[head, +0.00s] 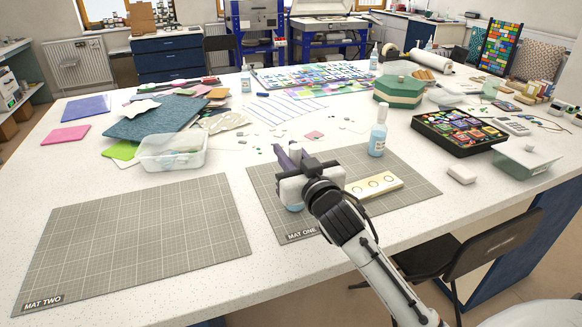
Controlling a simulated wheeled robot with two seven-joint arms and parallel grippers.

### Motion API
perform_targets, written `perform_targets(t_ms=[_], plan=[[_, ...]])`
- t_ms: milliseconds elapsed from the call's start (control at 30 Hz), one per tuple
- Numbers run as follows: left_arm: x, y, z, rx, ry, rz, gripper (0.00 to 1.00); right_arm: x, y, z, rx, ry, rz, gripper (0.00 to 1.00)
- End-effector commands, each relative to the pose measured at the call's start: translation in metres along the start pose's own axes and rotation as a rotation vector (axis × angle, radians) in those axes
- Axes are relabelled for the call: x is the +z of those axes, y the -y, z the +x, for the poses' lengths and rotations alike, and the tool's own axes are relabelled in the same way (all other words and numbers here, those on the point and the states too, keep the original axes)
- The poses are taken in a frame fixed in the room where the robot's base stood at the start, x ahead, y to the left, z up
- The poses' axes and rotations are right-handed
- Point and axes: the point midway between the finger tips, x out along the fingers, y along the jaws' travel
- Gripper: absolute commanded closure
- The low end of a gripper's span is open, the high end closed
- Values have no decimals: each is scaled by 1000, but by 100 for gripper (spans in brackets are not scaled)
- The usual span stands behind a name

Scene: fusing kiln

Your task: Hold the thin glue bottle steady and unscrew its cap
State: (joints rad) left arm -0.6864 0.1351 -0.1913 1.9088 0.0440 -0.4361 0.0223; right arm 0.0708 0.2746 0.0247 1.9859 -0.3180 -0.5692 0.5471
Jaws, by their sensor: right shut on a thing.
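My right gripper (294,152) is over the left part of MAT ONE (418,188), its arm coming in from the lower right. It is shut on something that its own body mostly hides. A light-blue rounded edge (295,208) shows below the gripper, like the base of a bottle; its cap is not visible. Another light-blue bottle (377,139) with a pale top stands upright at the back of MAT ONE, apart from the gripper. I cannot read a label on either. My left gripper is out of view.
A pale block with round holes (392,183) lies on MAT ONE, right of my gripper. MAT TWO (140,235) is bare. A clear tub (171,160), a black tray of colourful pieces (459,147) and a white block (461,174) stand around. A chair (465,260) is at the front edge.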

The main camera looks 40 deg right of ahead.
Motion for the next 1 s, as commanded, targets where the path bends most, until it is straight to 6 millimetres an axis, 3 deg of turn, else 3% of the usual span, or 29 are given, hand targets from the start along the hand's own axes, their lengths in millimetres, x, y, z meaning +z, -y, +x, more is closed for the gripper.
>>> perform_targets(t_ms=[300,500,867,900,1000], plan=[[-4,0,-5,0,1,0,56,-63,0,0,-1,-11,0,100],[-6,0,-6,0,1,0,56,-91,0,0,-1,-7,0,100],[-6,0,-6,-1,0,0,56,-98,0,0,-1,-4,0,100],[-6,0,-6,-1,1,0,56,-98,0,0,-1,-4,0,85],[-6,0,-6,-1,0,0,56,-98,0,0,-1,-4,0,100]])
